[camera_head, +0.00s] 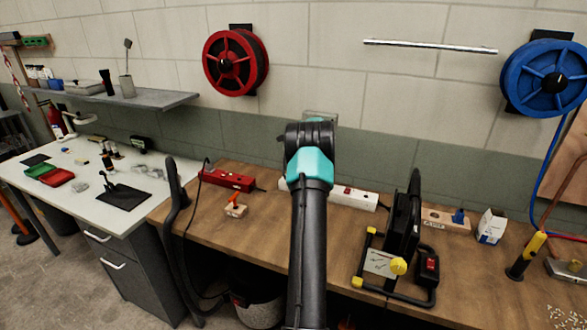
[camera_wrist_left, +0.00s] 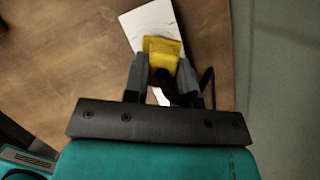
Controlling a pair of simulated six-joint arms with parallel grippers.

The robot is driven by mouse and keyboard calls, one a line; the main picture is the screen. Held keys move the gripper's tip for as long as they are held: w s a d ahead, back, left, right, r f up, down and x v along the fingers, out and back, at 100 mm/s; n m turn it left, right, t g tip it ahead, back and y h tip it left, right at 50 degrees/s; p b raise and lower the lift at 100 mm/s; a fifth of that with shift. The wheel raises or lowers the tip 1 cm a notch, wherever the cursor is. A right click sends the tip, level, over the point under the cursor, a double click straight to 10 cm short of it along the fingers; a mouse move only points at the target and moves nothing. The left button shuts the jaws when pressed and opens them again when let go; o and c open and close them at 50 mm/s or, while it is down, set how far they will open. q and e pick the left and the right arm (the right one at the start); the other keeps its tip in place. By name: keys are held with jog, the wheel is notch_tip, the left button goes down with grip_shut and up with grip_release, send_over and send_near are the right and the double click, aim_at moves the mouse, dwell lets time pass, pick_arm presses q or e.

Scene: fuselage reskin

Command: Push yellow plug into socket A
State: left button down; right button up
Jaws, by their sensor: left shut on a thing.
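In the left wrist view my left gripper (camera_wrist_left: 160,82) is shut on the yellow plug (camera_wrist_left: 162,48). A dark cord shows between the fingers, below the plug. A white object (camera_wrist_left: 148,20) lies under or just beyond the plug; I cannot tell whether they touch. In the head view my arm with the teal wrist (camera_head: 310,168) reaches up the middle and hides its fingers and the plug. A white power strip (camera_head: 352,196) shows to the right of the wrist, partly hidden by it. No label for socket A is readable. My right gripper is not in view.
A red power strip (camera_head: 228,180) and a small block with an orange-red part (camera_head: 236,208) are on the wooden bench (camera_head: 250,250). A small white box (camera_head: 491,227) stands farther right.

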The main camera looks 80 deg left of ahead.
pick_arm(q)
jog(key=shift+f, duration=1.45)
dwell(0.6)
jog(key=c, duration=0.8)
grip_release()
jog(key=shift+c, duration=0.2)
jog(key=shift+v, duration=2.5)
jog(key=shift+w, duration=0.1)
